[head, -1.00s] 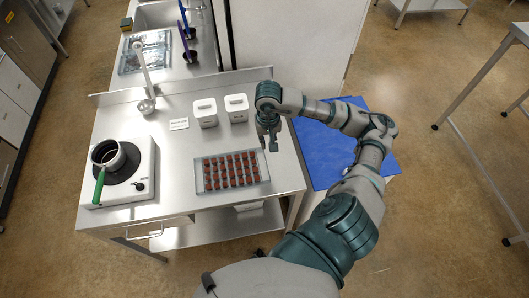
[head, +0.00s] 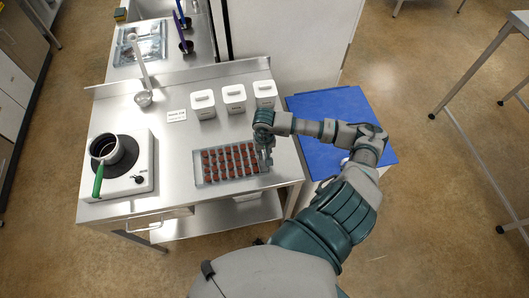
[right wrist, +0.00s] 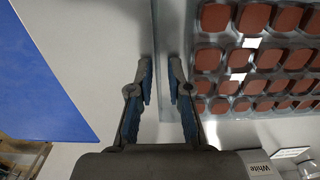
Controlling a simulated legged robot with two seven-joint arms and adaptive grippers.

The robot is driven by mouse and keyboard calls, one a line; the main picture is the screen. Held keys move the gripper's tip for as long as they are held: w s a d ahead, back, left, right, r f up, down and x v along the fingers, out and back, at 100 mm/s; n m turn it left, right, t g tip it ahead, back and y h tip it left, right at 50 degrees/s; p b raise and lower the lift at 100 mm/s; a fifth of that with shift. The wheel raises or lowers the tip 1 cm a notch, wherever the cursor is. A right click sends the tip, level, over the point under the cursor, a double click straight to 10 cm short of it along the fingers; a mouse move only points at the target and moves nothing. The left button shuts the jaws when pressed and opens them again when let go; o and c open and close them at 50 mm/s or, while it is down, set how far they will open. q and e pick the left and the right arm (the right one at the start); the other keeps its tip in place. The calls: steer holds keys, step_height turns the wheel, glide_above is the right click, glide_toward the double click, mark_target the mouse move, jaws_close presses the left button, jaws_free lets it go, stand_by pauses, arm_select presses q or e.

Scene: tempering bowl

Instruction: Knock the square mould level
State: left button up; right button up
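The square mould (head: 198,173) is a clear tray with rows of reddish-brown filled cavities. It lies on the steel table in the head view and fills the upper right of the right wrist view (right wrist: 185,22). My right gripper (head: 267,162) points down at the mould's right end. In the right wrist view its two fingers (right wrist: 162,75) are apart, near the mould's edge, with nothing clearly held between them. I cannot tell whether a finger touches the mould. My left gripper is out of view.
A hot plate (head: 142,176) with a green-handled pot (head: 112,148) stands at left. White canisters (head: 234,97), a ladle (head: 143,98) and a label card (head: 177,115) are behind the mould. A blue surface (head: 335,115) is at right. The table front-left of the mould is clear.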

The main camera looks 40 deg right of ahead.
steer(key=shift+d, duration=0.15)
jaws_close()
steer(key=shift+r+p, duration=0.4)
steer(key=shift+r, duration=1.1)
steer(key=shift+o, duration=1.7)
jaws_free()
step_height(320, 180, up, 12)
